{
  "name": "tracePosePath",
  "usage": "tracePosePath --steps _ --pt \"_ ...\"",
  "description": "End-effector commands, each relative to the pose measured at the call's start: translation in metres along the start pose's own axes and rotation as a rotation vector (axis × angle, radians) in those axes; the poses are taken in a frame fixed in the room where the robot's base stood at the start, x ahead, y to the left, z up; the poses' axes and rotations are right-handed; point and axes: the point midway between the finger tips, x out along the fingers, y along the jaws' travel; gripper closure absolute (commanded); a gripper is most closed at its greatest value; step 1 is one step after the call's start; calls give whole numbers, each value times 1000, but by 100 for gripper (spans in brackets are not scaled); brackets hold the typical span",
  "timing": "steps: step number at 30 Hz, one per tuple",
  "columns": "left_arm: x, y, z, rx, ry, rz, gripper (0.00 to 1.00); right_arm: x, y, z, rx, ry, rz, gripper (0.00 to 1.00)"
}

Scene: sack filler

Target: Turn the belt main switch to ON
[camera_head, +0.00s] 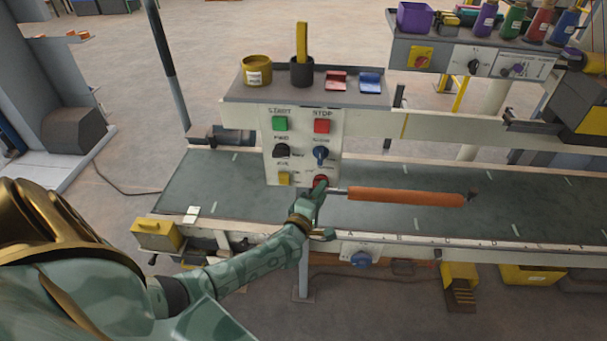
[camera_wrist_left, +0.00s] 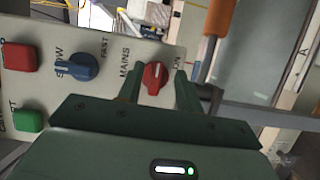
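The belt main switch is a red rotary knob (camera_head: 321,181) at the lower right of the white control panel (camera_head: 272,152). In the left wrist view the red knob (camera_wrist_left: 155,77) sits beside the word MAINS, with ON printed at its upper right. Its ridge stands roughly upright there, leaning slightly right; I cannot surely tell which end is the pointer. My left gripper (camera_head: 317,190) is at the panel. In the wrist view its two fingers (camera_wrist_left: 160,88) stand apart on either side of the knob, with gaps visible. My right gripper is not in view.
A blue knob (camera_head: 320,155) is just above the switch, with a red STOP button (camera_head: 322,126) higher up. A yellow button (camera_head: 285,178) and black knob (camera_head: 282,150) are to the left. An orange roller (camera_head: 405,197) extends right of the switch over the dark belt (camera_head: 225,180).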

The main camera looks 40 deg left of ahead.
Motion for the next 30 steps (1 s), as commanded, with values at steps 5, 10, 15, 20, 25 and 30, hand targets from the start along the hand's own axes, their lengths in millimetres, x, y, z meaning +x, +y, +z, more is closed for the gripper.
tracePosePath --steps 5,10,15,20,25,30 --pt "-49 2 -1 0 1 -3 65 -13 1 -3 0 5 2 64" --pt "-95 2 -3 0 4 0 65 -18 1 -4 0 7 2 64" --pt "-127 1 -4 0 6 1 65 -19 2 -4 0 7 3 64" --pt "-142 1 -5 0 7 2 65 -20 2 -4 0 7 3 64" --pt "-144 1 -5 0 8 4 65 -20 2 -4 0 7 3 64" --pt "-144 1 -5 0 8 3 65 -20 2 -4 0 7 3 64"
